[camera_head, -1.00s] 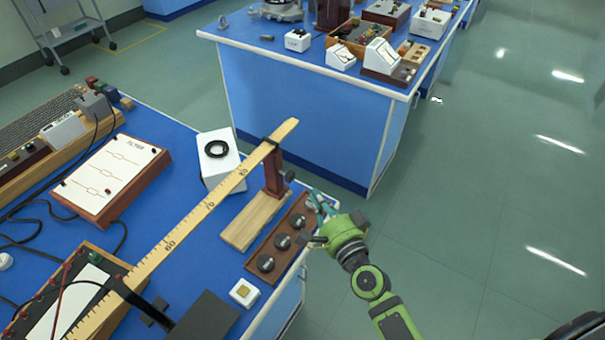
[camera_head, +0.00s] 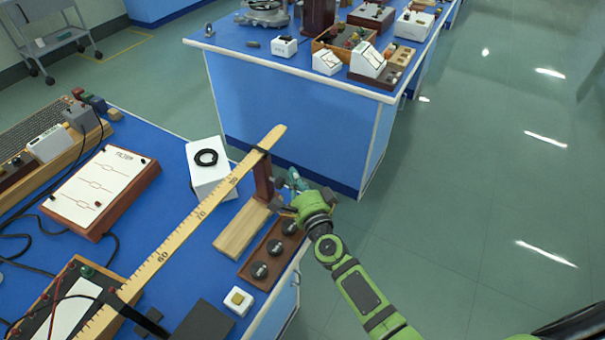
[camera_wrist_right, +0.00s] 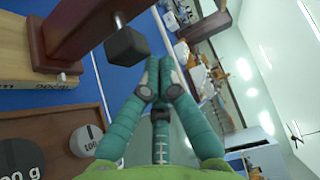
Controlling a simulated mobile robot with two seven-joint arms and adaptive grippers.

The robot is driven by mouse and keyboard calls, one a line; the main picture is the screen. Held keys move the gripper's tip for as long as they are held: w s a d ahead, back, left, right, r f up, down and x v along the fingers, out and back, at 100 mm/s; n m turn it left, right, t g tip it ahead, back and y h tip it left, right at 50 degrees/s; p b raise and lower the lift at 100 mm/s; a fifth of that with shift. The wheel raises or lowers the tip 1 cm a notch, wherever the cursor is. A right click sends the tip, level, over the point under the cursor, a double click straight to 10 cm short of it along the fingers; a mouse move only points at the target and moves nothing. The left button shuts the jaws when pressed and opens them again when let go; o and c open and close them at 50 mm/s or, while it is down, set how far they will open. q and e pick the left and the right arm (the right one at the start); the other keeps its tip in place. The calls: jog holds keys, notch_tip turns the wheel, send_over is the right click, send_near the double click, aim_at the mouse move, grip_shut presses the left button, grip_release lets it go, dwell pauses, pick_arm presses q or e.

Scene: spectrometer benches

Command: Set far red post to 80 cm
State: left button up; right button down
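The far red post (camera_head: 263,182) stands near the far end of the wooden ruler (camera_head: 185,232), with a black clip (camera_head: 262,150) around the ruler at its top. The clip sits beyond the third visible label, which looks like 80; the exact reading is too small to tell. The post's dark knob (camera_wrist_right: 126,45) shows in the right wrist view. My right gripper (camera_head: 296,182) is beside the post on its right. In the wrist view its fingertips (camera_wrist_right: 158,72) are together, with nothing seen between them, just right of the knob and apart from it. My left gripper is out of view.
A wooden block (camera_head: 243,230) lies by the post's foot. A brown weight tray (camera_head: 252,252) is at the bench's right edge. A white box (camera_head: 211,180) stands behind the ruler. Open floor separates this bench from the far blue bench (camera_head: 285,110).

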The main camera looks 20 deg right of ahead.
jog(key=shift+s+a, duration=0.4)
jog(key=shift+s, duration=0.05)
jog(key=s+a+p, duration=0.1)
jog(key=s+a, duration=0.6)
dwell(0.4)
